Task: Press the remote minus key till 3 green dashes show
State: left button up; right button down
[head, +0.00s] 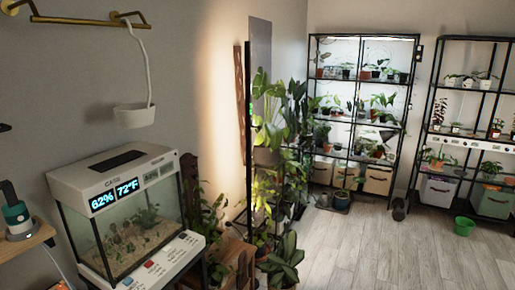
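Neither of my grippers is in view. I cannot clearly make out a remote or a minus key. A white-topped glass terrarium (113,168) stands at the left, with a lit blue display (117,194) reading 62% and 72°F. A smaller pale greenish panel (158,174) sits to the right of that display; its marks are too small to read. Several small coloured patches lie on the white ledge (178,254) below the glass, one of them red (149,264). I cannot tell whether any is a remote. No green dashes can be made out.
A teal and white device (15,215) stands on a wooden shelf (27,241) at the left edge. A white hanging pot (135,116) hangs from a brass rail (75,22). Black plant racks (312,100) stand at the back.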

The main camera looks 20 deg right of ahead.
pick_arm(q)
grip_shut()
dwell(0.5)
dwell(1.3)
